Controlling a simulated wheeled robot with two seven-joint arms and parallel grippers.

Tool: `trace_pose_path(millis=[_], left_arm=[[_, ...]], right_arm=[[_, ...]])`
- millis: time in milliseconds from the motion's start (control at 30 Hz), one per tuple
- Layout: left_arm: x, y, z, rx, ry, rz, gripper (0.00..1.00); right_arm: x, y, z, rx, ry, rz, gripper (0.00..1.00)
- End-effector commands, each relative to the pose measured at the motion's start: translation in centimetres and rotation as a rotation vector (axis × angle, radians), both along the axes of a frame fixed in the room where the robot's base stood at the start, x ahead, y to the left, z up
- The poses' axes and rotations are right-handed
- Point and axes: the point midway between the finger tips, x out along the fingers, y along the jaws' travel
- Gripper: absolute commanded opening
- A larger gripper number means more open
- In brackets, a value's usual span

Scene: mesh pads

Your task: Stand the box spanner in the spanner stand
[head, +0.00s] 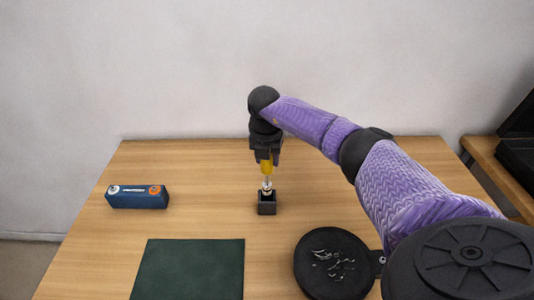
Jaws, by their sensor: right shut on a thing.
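The box spanner (266,170) has a yellow upper part and a metallic shaft, and it hangs upright below my right gripper (266,158). My right gripper is shut on its yellow part. The spanner stand (267,204) is a small dark square block on the table, directly below the spanner. The lower end of the shaft is at the stand's top; I cannot tell how deep it sits in the opening. The gripper hides the spanner's top. My left gripper is not in view.
A blue box (138,201) with an orange and a grey round end lies at the left of the wooden table (200,220). A dark green mat (190,270) lies at the front. A round black dish (333,262) with small shiny bits is at the front right.

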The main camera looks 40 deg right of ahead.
Motion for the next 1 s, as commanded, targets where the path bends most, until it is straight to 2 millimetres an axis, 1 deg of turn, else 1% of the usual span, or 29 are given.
trace_pose_path(millis=[33, 567, 833, 1000], left_arm=[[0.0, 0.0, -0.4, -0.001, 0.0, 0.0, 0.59], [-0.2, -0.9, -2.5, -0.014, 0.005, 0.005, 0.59], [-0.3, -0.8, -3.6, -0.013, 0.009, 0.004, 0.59], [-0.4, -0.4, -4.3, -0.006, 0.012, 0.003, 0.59]], right_arm=[[0.0, 0.0, -0.5, 0.0, 0.001, 0.0, 0.0], [0.0, 0.0, -3.7, 0.0, 0.001, 0.0, 0.0], [0.0, 0.0, -5.3, 0.0, 0.0, 0.0, 0.0], [0.0, 0.0, -6.4, 0.001, 0.001, 0.0, 0.0]])
